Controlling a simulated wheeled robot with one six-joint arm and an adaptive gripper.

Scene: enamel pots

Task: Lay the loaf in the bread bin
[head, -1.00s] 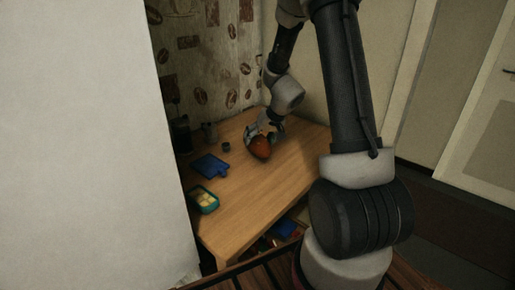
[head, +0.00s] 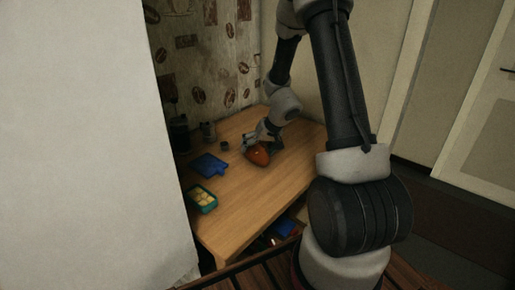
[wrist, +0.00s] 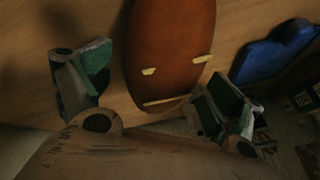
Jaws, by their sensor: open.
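The loaf (head: 258,156) is reddish brown and lies on the wooden table, towards its far end. In the wrist view the loaf (wrist: 170,45) has pale score marks. Its near end lies between the two spread fingers of my gripper (wrist: 160,97), with a gap visible on the left and the right finger close to its side. In the head view my gripper (head: 262,141) is open at the loaf's far side and partly covers it. I cannot make out which thing, if any in view, is the bread bin.
A blue board-like thing (head: 210,165) and a teal box with yellow contents (head: 202,199) lie at the table's left. Dark canisters (head: 208,131) stand at the back left. The table's front right (head: 250,205) is clear. A blue thing (head: 286,227) shows below the table's edge.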

